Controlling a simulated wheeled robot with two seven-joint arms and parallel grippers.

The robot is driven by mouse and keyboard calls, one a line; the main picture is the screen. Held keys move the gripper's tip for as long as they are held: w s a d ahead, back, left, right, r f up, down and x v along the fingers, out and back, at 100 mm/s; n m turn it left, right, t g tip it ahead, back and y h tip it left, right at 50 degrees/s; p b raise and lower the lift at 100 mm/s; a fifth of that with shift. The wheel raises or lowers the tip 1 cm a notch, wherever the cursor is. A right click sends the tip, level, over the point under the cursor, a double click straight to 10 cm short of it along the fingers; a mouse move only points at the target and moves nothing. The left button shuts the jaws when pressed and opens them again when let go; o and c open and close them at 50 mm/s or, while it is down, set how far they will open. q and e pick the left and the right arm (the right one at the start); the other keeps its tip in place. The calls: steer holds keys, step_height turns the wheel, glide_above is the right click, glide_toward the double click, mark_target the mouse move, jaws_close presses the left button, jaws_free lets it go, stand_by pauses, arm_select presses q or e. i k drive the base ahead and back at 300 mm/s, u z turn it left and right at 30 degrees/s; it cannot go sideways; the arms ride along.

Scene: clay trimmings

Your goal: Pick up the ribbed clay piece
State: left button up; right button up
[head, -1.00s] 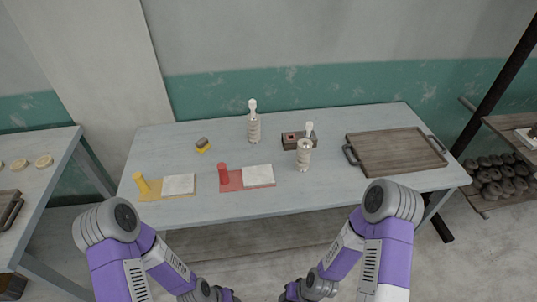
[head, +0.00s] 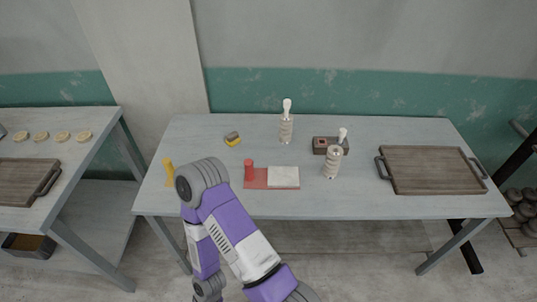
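No piece can be surely told as the ribbed clay piece at this size. Two upright, pale, ribbed bottle-like things with white tops stand on the grey table (head: 400,205): one at the back (head: 286,130) and one nearer the front (head: 332,165). A dark block-shaped holder (head: 338,147) beside the front one has a small reddish thing (head: 321,143) in or on it. Several round, pale tan discs (head: 84,136) lie on the left table. Neither of my grippers is in view. One purple and grey arm of mine fills the lower middle and covers part of the table's front.
A red mat (head: 257,184) carries a white slab (head: 284,175) and a red cylinder (head: 249,170). A yellow cylinder (head: 168,171) stands left, beside my arm. A wooden tray (head: 432,170) with dark handles is right; another (head: 25,180) is on the left table.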

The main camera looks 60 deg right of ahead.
mark_target(335, 153)
steer(key=u, duration=0.75)
steer(key=k, duration=1.15)
steer(key=z, duration=0.45)
